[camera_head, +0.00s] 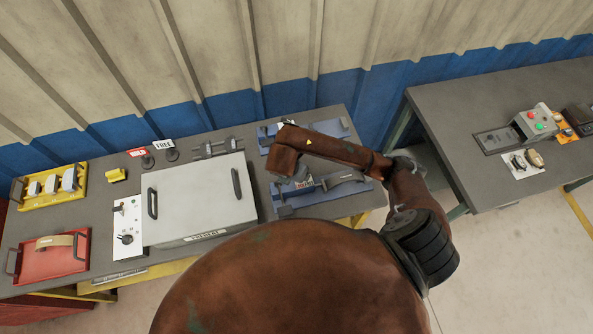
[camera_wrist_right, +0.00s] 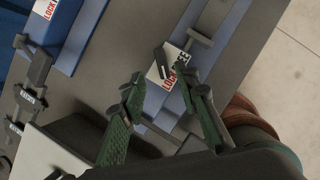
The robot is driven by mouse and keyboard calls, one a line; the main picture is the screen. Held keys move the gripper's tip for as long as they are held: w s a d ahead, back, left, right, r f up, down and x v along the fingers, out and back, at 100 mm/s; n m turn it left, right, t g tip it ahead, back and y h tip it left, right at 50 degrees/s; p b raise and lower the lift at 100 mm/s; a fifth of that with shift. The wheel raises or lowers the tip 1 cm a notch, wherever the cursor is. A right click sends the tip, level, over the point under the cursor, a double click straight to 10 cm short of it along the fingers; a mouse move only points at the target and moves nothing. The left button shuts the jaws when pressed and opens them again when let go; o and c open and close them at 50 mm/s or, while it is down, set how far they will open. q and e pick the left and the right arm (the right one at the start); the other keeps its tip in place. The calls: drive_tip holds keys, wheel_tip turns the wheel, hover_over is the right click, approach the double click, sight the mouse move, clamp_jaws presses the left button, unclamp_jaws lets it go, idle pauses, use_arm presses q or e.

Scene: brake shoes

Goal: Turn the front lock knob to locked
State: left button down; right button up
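The front blue fixture (camera_head: 345,191) lies on the table under my right arm, with a dark bar along it. Its white LOCK/FREE label (camera_wrist_right: 168,74) shows in the right wrist view, with a dark knob (camera_wrist_right: 161,62) over it, standing slanted across the plate. I cannot tell exactly which word the knob points at. My right gripper (camera_wrist_right: 160,85) is open, its green fingers apart on either side of the label. Contact with the knob is not visible. In the head view the right gripper (camera_head: 294,183) hangs over the fixture's left end. My left gripper is not in view.
The rear blue fixture (camera_head: 330,127) has its own LOCK label (camera_wrist_right: 44,8). A grey lidded box (camera_head: 200,190) stands left of the fixtures, with a white switch panel (camera_head: 127,226) beside it. A red tray (camera_head: 56,262) and yellow rack (camera_head: 54,187) lie farther left.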

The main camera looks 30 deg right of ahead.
drive_tip(key=v, duration=0.6)
drive_tip(key=shift+r, duration=0.3)
drive_tip(key=shift+s, duration=0.15)
drive_tip(key=shift+a, duration=0.15)
